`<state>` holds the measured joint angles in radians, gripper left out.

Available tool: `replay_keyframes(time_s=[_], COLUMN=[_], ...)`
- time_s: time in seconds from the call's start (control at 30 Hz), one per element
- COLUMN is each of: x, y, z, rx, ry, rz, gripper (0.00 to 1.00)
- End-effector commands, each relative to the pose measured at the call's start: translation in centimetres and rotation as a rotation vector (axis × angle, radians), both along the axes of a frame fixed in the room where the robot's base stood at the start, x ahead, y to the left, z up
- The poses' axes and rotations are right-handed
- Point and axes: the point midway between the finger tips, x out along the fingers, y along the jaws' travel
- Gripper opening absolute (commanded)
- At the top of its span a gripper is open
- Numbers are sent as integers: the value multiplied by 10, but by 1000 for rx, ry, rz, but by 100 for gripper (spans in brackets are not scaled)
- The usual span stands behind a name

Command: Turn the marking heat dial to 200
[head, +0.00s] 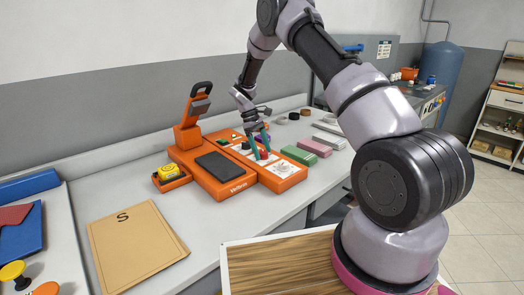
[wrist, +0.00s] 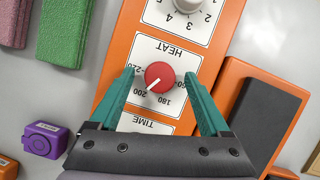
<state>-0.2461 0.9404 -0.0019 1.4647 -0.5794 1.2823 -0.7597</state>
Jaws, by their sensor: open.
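The red heat dial (wrist: 159,76) sits on a white plate marked HEAT on the orange panel (wrist: 115,95). The plate appears upside down in the wrist view, with 220, 200, 180 and 160 around the dial. The dial's white pointer mark points down-left, at or close to 200. My gripper (wrist: 159,77) is open, with one teal finger on each side of the dial and a visible gap to it on both sides. In the head view my gripper (head: 261,146) is low over the orange machine (head: 285,186), and its fingers hide the dial.
A dark pad (head: 221,165) adjoins the panel. Green (head: 298,155) and pink (head: 314,147) blocks and a purple item (wrist: 44,139) lie nearby on the counter.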

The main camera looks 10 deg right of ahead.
Motion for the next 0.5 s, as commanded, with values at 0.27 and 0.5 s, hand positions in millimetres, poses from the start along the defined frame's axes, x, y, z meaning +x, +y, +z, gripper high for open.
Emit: replay_keyframes(time_s=[0.27,0.5], x=[13,25], y=[12,24], z=[40,81], rx=[0,0], ry=[-5,-3], rz=[2,1], gripper=[81,81])
